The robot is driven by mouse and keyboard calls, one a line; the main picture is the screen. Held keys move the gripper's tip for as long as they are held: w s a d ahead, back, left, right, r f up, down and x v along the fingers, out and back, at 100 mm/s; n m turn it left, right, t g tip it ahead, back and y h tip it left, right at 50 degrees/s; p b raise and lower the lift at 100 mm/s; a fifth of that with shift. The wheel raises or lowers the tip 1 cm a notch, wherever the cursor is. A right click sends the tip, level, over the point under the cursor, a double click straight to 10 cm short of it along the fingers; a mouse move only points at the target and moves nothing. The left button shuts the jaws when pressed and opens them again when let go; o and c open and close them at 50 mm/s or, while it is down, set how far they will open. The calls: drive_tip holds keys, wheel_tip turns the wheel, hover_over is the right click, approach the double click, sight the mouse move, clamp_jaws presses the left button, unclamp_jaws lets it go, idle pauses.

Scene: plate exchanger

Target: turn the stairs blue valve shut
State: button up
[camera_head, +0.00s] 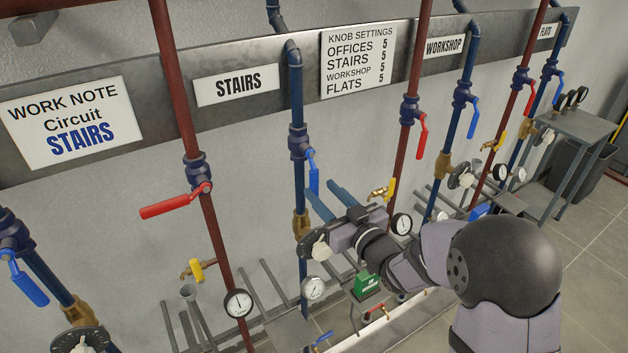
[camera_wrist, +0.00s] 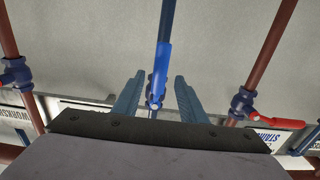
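The stairs blue valve (camera_head: 299,142) sits on the blue pipe right of the STAIRS sign (camera_head: 237,85). Its blue lever (camera_head: 314,172) hangs down, in line with the pipe. In the wrist view the lever (camera_wrist: 159,72) appears between the two fingers, with a visible gap on each side. My gripper (camera_head: 321,188) is open and empty, its fingers just below and around the lever's lower end in the head view. In the wrist view my gripper (camera_wrist: 156,80) shows both blue fingers apart. Whether the lever lies deep between them I cannot tell.
The neighbouring red valve (camera_head: 197,172) has its red lever (camera_head: 175,202) crosswise to its pipe. A white knob (camera_head: 321,248) and brass fitting (camera_head: 301,224) sit below the blue valve, close to my wrist. Another red lever (camera_head: 421,137) hangs to the right.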

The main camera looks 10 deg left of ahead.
sight(316, 185)
drive_tip(key=shift+p+x, duration=0.85)
drive_tip(key=shift+x, duration=1.6)
clamp_jaws()
